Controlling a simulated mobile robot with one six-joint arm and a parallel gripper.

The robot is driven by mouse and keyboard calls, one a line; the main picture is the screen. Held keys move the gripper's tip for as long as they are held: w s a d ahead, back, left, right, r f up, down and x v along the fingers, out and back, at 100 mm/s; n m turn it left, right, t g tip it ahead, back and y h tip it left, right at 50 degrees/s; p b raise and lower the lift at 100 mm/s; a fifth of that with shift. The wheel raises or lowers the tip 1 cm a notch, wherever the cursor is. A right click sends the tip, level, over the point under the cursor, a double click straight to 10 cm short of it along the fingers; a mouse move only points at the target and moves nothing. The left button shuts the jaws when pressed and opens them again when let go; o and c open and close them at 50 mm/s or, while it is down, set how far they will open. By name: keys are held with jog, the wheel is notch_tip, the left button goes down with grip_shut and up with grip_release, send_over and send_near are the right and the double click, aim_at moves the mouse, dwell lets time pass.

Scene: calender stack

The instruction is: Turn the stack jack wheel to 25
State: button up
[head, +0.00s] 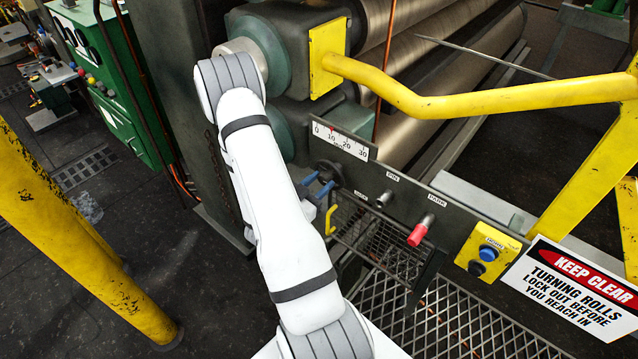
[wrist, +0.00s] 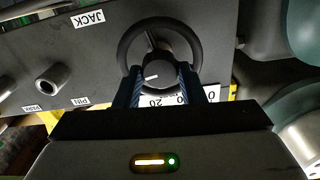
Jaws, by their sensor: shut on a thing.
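The stack jack wheel (head: 327,171) is a small black handwheel on the dark control panel, partly hidden in the head view by my blue-tipped gripper (head: 318,190). In the wrist view the round rim of the wheel (wrist: 124,50) shows, with a white mark near its hub. My gripper (wrist: 159,88) is shut on the wheel, with one finger at each side of the hub. The white scale (head: 341,140) above the wheel runs from 0 to 30. Its small red pointer (head: 332,128) stands at about 10. In the wrist view the scale (wrist: 160,101) is mostly hidden.
The panel also carries a metal pin (head: 384,199), a red-ended handle (head: 421,231) and a yellow button box (head: 488,250). A yellow guard rail (head: 480,98) crosses before the rolls (head: 430,55). A keep-clear sign (head: 575,290) hangs at right. Mesh lies below the panel.

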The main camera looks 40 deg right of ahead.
jog(key=shift+f+n, duration=0.1)
jog(key=shift+n, duration=0.3)
jog(key=o, duration=1)
jog(key=a+b, duration=0.2)
jog(key=a, duration=0.5)
jog(key=shift+s+a, duration=0.35)
jog(key=shift+a, duration=0.05)
